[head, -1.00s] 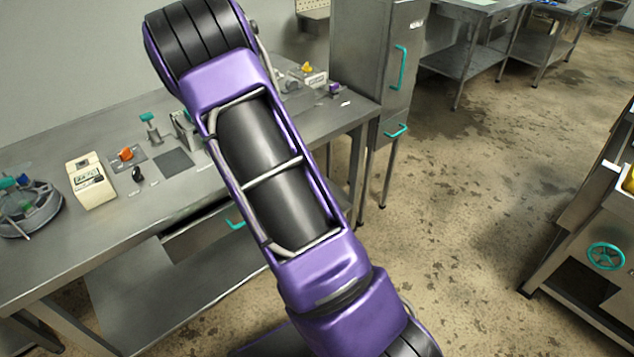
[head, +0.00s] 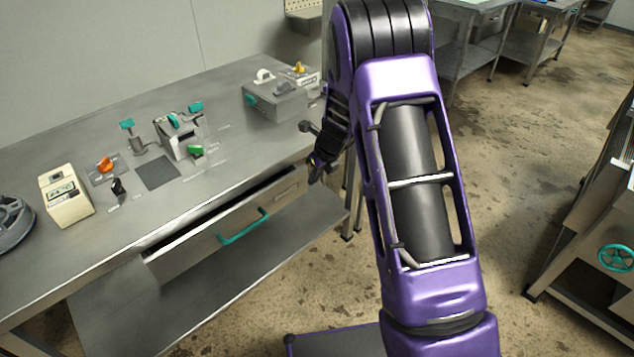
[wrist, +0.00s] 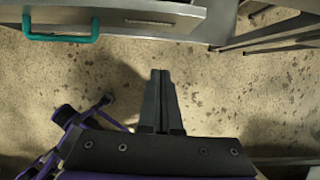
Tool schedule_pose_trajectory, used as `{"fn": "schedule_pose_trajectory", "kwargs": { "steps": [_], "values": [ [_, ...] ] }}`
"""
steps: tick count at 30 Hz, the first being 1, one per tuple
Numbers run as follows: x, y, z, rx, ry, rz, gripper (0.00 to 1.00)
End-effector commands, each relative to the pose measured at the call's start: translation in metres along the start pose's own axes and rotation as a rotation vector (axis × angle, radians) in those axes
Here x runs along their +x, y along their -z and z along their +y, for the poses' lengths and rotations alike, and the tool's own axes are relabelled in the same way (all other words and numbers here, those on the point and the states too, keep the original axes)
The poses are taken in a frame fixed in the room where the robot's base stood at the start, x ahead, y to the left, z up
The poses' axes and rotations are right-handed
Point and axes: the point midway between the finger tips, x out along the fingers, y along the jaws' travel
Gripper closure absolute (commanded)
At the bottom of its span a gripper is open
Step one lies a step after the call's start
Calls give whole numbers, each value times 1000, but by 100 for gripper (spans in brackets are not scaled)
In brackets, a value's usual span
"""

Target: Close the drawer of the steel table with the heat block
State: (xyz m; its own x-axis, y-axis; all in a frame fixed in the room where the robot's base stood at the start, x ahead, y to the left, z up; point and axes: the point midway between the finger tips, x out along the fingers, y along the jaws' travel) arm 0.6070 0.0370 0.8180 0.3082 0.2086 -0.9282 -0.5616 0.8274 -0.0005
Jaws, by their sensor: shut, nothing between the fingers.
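The steel table (head: 75,258) runs along the wall in the head view. Its drawer (head: 192,249) is under the tabletop, pulled part way out, with a dark gap showing behind its front. The drawer has a teal handle (head: 243,227), which also shows at the top left of the wrist view (wrist: 60,38). A grey block-shaped device (head: 277,104), possibly the heat block, sits at the table's far right end. My gripper (head: 316,175) is just right of the drawer's right end in the head view. In the wrist view my gripper (wrist: 161,75) is shut and empty, its tips over floor below the drawer front.
A cream meter (head: 66,197), an orange knob (head: 105,164) and a clamp-like device (head: 181,138) stand on the tabletop. A lower shelf (head: 215,265) lies under the drawer. Floor between is clear.

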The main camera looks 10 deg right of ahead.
Motion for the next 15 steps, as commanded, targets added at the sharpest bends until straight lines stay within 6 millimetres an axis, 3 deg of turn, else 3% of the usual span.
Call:
{"fn": "schedule_pose_trajectory", "kwargs": {
  "steps": [15],
  "values": [
    [102, 1, 0, 2, -1, 1, 100]
  ]
}}
